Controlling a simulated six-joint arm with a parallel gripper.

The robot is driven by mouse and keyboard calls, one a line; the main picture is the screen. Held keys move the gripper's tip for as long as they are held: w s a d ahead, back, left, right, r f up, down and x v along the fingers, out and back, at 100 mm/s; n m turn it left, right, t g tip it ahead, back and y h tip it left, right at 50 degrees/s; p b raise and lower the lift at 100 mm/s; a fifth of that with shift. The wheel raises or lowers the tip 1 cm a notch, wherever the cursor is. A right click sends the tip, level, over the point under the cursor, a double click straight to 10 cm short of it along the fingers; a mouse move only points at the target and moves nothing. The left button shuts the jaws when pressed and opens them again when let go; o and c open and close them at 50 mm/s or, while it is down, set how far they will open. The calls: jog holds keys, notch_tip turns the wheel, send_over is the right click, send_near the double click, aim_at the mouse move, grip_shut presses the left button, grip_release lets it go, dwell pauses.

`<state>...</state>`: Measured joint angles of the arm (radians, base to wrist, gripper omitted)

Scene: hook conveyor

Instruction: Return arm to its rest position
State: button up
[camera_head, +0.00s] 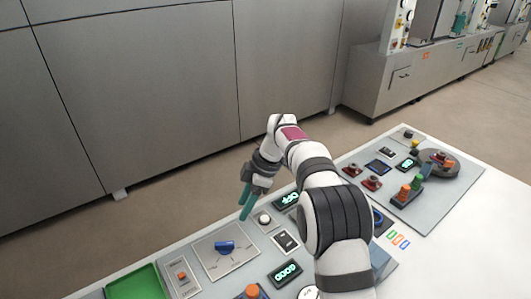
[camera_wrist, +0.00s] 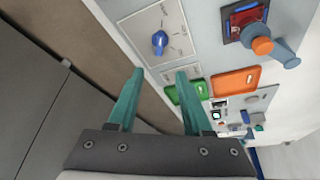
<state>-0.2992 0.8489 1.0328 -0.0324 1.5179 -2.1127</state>
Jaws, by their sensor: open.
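My arm rises from the lower right of the head view and reaches out over the console. My gripper (camera_head: 246,204) points down above the far edge of the control panel, left of the arm's forearm. In the wrist view its two teal fingers (camera_wrist: 160,75) are apart with nothing between them. My arm hides the middle of the console.
The console holds a green tray (camera_head: 138,284), a digital display (camera_head: 286,273) and a right-hand panel with a grey disc (camera_head: 440,163). The wrist view also shows an orange tray (camera_wrist: 235,83) and a lever (camera_wrist: 262,46). Grey cabinets (camera_head: 140,90) stand beyond a strip of floor.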

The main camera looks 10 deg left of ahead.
jog(key=s+d+r+m+h, duration=0.1)
jog(key=s+d+r+m, duration=0.4)
jog(key=s+d+m, duration=0.25)
jog(key=s+d+r+m, duration=0.5)
jog(key=s+d+m, duration=0.15)
jog(key=s, duration=0.25)
jog(key=s+d+f+m, duration=0.2)
jog(key=s+m, duration=0.4)
jog(key=s, duration=0.3)
jog(key=s+d+f+m+t+h, duration=0.1)
jog(key=s+d+f+m, duration=0.2)
jog(key=s+m, duration=0.3)
jog(key=s+d, duration=0.1)
jog(key=s, duration=0.2)
jog(key=shift+f+m, duration=0.15)
jog(key=shift+m, duration=0.25)
jog(key=shift+d, duration=0.1)
